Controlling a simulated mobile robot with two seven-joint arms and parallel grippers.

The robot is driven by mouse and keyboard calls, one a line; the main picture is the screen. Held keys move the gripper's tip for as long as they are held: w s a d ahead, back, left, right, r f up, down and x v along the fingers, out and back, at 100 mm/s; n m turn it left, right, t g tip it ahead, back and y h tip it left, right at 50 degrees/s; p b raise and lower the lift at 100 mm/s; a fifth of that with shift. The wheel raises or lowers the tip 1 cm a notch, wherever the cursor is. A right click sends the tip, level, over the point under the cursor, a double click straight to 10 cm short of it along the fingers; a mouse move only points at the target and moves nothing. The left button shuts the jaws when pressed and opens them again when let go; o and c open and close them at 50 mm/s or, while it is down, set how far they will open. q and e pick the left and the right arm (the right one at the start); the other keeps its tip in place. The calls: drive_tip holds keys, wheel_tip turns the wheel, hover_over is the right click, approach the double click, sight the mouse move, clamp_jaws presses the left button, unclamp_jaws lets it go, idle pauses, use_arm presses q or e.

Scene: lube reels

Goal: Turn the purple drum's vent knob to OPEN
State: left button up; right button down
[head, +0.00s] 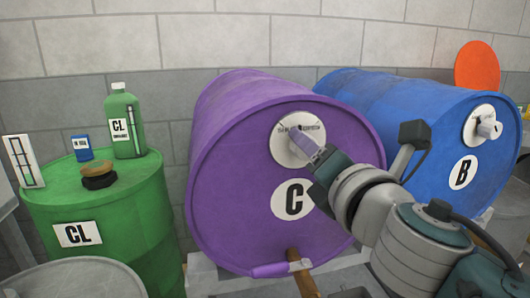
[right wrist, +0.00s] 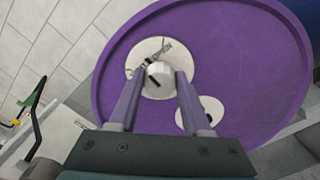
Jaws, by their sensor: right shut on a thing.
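The purple drum (head: 235,190) lies on its side with its round end facing me and a "C" label (head: 293,200). Its white vent dial plate (head: 283,152) is near the top of that end. My right gripper (head: 303,142) reaches it from the right and hides the knob in the head view. In the right wrist view, the white knob (right wrist: 158,76) sits between the two purple fingers of my right gripper (right wrist: 159,74), which are shut on it. A black mark shows on the knob. My left gripper is out of view.
A blue drum (head: 375,110) labelled "B" lies at the right with its own dial (head: 480,127). A green drum (head: 120,190) stands at the left, bearing a green bottle (head: 124,125).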

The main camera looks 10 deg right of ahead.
drive_tip(key=m+b, duration=0.1)
drive_tip(key=m, duration=0.7)
drive_tip(key=shift+f+m, duration=0.15)
drive_tip(key=shift+m, duration=0.25)
idle(0.4)
drive_tip(key=shift+c, duration=1.8)
unclamp_jaws()
